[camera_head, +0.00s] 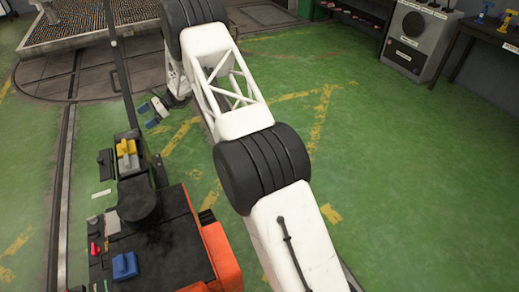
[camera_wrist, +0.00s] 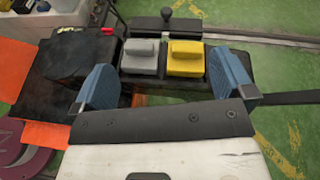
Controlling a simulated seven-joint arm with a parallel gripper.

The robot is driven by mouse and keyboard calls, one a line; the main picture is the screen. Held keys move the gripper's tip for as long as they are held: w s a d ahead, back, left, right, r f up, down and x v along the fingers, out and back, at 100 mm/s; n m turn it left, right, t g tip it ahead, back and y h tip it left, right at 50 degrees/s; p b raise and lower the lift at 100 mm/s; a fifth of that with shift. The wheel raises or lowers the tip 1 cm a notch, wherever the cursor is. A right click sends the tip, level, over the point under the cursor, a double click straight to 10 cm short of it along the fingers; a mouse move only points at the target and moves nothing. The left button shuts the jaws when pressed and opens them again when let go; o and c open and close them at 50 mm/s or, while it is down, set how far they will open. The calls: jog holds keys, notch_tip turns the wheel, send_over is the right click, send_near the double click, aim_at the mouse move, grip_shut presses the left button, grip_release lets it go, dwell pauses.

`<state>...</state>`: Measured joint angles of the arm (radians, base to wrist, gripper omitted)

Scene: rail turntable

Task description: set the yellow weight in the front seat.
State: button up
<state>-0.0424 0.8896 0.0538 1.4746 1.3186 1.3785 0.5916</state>
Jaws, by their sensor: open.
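The yellow weight (camera_head: 127,147) sits beside a grey weight (camera_head: 128,162) on the dark end of the orange-and-black machine. In the wrist view the yellow weight (camera_wrist: 186,58) is a block with a raised grip, to the right of the grey weight (camera_wrist: 142,56). Both rest in a black holder. My gripper (camera_head: 154,113) is right of and beyond the weights in the head view. In the wrist view my gripper (camera_wrist: 165,82) has its blue fingers wide apart, with nothing between them; the weights lie beyond. I cannot tell which place is the front seat.
A blue block (camera_head: 125,265) and a small red part (camera_head: 95,248) are on the machine's black top. Green floor (camera_head: 390,200) is clear at right.

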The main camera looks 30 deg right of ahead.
jog(key=s+d+r+n+h, duration=0.3)
jog(key=s+r, duration=0.7)
jog(key=s, duration=0.1)
jog(key=s+d+r+n+h, duration=0.2)
jog(key=s+d+r, duration=0.2)
jog(key=s+r, duration=0.6)
jog(key=s+d+r+n+h, duration=0.3)
jog(key=s+r, duration=0.8)
jog(key=s+d+n+t+h, duration=0.1)
jog(key=s+d+n+h, duration=0.1)
jog(key=s, duration=1)
jog(key=s+d+r+n+t+h, duration=0.1)
jog(key=s+d, duration=0.4)
jog(key=s, duration=0.8)
jog(key=s+d+r+n+t+h, duration=0.1)
jog(key=s+d+n+t+h, duration=0.1)
jog(key=s, duration=1.1)
jog(key=shift+d+r+n+h, duration=0.15)
jog(key=shift+d+n+h, duration=0.75)
jog(key=shift+d, duration=0.35)
